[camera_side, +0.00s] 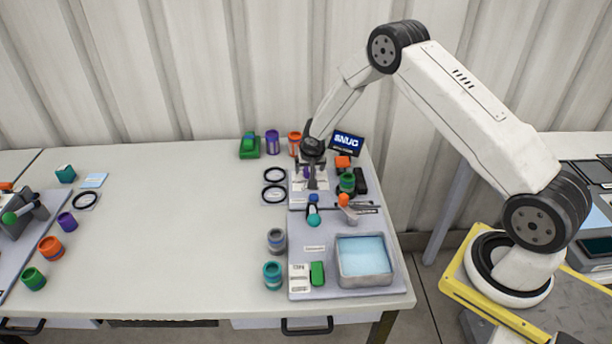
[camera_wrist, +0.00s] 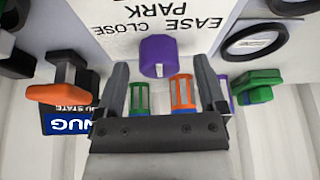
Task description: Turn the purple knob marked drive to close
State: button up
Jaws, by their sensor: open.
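The purple knob (camera_wrist: 158,52) stands on a white panel in the wrist view, with a small white mark on its side. The panel's label, upside down there, reads EASE, PARK and CLOSE. In the side view, a bit of the purple knob (camera_side: 306,173) shows under the arm's end; the rest is hidden. My gripper (camera_wrist: 161,66) is open, one finger on each side of the knob in the picture, with a gap to both. It also shows from the side (camera_side: 313,180), pointing down over the panel. I cannot tell whether the fingertips reach knob height.
A sign reading SNUG (camera_side: 347,142) stands behind the panel. An orange handle (camera_wrist: 58,92) and a green knob (camera_wrist: 255,82) flank the gripper in the wrist view. A blue-filled tray (camera_side: 363,260) and several jars are nearby. The table's middle (camera_side: 180,225) is clear.

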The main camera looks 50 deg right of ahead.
jog(key=shift+w+d+f, duration=0.1)
jog(key=shift+f, duration=0.3)
grip_shut()
jog(key=shift+n+t+y, duration=0.4)
jog(key=shift+n+y, duration=0.2)
jog(key=shift+n, duration=1.2)
jog(key=shift+d+n+y, duration=0.1)
jog(key=shift+n+y, duration=0.5)
jog(key=shift+n, duration=1.2)
grip_release()
